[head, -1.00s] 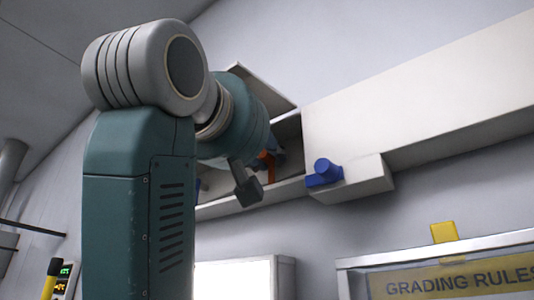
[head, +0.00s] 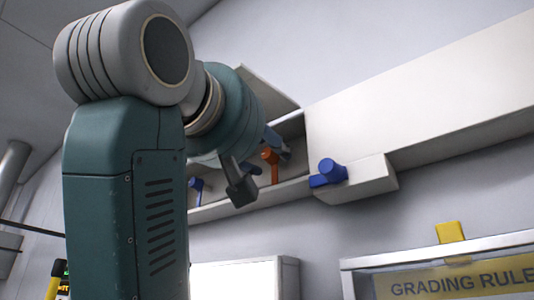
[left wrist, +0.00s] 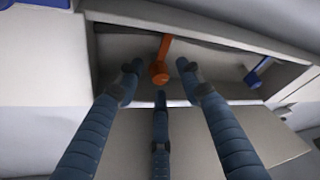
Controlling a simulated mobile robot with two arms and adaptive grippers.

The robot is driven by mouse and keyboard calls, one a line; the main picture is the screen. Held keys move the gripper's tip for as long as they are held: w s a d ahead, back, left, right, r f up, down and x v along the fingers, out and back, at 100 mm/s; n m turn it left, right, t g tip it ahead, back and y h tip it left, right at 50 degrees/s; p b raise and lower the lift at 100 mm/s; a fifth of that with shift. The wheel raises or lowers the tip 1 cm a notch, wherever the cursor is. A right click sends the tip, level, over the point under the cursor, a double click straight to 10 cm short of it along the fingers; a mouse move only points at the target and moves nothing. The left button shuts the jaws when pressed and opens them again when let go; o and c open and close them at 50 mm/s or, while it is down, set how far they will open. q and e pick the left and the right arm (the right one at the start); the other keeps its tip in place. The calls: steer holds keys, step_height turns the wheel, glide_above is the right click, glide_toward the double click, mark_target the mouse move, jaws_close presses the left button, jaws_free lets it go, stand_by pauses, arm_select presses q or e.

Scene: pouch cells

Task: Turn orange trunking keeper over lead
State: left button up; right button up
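The orange trunking keeper (head: 270,157) is a round knob with a flat arm, at the open stretch of the white trunking (head: 420,95). In the head view its arm hangs down from the knob. The left wrist view shows the keeper (left wrist: 160,72) between my left gripper's spread fingers. My left gripper (left wrist: 159,80) is open, and a clear gap shows between its side fingers and the knob. In the head view the gripper (head: 278,146) is partly hidden by its own arm. I cannot make out a lead. My right gripper is not in view.
A blue keeper (head: 328,173) sits on a box at the trunking's lower edge, right of the orange one. Another blue keeper (head: 196,185) is to the left. A framed grading rules sign (head: 450,282) with a yellow tab (head: 449,232) stands below. A tilted cover panel (head: 268,88) is above the opening.

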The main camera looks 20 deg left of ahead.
arm_select(q)
steer(key=v, duration=0.6)
steer(key=shift+a, duration=0.1)
steer(key=shift+w, duration=0.15)
